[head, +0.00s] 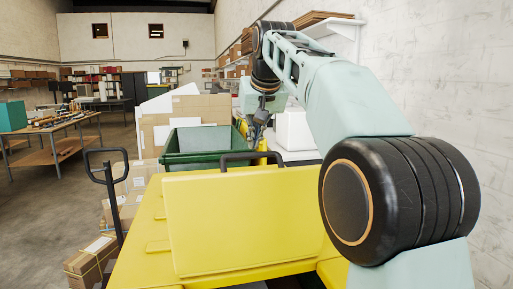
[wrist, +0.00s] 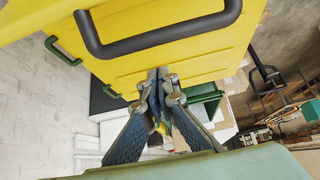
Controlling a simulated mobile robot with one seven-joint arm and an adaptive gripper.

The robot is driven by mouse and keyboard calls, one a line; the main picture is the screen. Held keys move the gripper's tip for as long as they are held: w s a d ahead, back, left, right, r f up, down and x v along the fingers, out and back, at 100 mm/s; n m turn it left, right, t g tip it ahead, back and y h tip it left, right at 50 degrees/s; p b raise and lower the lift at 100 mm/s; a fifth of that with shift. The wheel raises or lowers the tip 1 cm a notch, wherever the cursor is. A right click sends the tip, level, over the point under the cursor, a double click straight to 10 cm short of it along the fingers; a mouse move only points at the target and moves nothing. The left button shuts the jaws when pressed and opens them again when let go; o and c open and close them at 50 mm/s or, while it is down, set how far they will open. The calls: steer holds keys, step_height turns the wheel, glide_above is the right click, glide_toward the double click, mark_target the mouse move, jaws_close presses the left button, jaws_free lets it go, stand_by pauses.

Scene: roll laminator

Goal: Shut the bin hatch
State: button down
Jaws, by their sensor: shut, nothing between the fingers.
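The bin hatch (head: 243,220) is a flat yellow panel that stands raised and tilted on a yellow body (head: 150,225). A black bar handle (head: 252,156) rises at its top edge. In the wrist view a large black handle (wrist: 158,42) crosses a yellow surface (wrist: 185,12) at the top. My gripper (head: 257,138) is beyond the hatch's top edge in the head view, near the handle. In the wrist view its fingers (wrist: 157,74) are together and empty, below the handle in the picture. I cannot tell whether they touch the yellow surface.
A green open bin (head: 200,145) stands just behind the hatch, with cardboard boxes (head: 200,105) behind it. A black upright handle (head: 108,165) and wrapped boxes (head: 90,257) are at the left. A white wall is close on the right. The floor at the far left is open.

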steer(key=s, duration=0.3)
steer(key=shift+d+f+b, duration=0.3)
steer(key=shift+f, duration=0.05)
steer(key=shift+s, duration=0.1)
